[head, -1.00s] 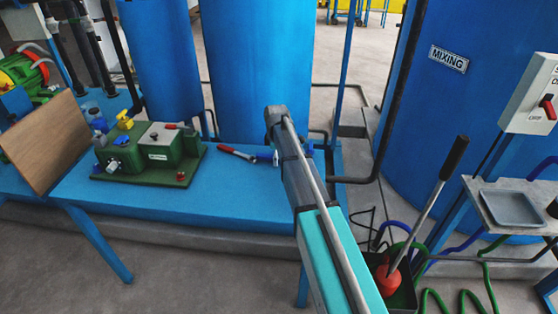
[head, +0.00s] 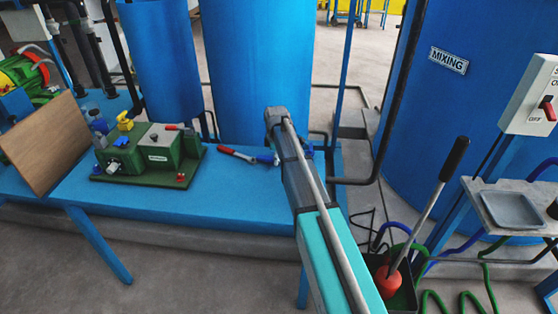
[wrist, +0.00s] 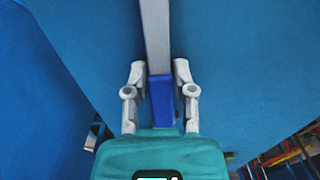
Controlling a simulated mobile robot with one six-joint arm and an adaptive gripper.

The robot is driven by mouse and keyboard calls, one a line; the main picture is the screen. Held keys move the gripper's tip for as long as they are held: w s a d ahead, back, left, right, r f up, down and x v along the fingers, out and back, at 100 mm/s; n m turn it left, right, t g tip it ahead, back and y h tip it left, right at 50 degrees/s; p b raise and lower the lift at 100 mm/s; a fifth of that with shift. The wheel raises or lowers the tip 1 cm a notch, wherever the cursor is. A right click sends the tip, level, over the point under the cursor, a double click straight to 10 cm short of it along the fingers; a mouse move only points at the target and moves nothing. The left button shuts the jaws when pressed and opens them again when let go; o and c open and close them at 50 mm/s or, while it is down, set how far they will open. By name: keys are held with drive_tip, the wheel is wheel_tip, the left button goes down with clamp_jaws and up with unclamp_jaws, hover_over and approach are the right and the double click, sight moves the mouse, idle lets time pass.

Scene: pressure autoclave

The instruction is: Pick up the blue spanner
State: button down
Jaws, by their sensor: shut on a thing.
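The blue spanner (wrist: 162,102) shows in the wrist view with its blue handle between the two fingers of my gripper (wrist: 160,70). Its grey shaft (wrist: 155,35) runs up to the top edge of the picture, over a blue surface. The fingers are closed on the blue handle. In the head view my arm hides the gripper and most of the spanner. A small blue and grey piece (head: 266,158) shows just left of my arm, near the bench's back edge; I cannot tell for certain whether it is part of the spanner.
A red-handled tool (head: 237,154) lies on the blue bench (head: 215,205), left of my arm. A green machine (head: 150,155) and a brown board (head: 45,145) stand farther left. Blue tanks (head: 250,70) rise behind the bench. A black bin (head: 405,298) with a plunger is at right.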

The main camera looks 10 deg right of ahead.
drive_tip(key=shift+r, duration=0.15)
wheel_tip(320, 180, up, 2)
drive_tip(key=shift+p, duration=1.2)
drive_tip(key=s+r+p, duration=1)
drive_tip(key=s, duration=0.4)
drive_tip(key=shift+r+p, duration=0.3)
drive_tip(key=shift+r, duration=0.05)
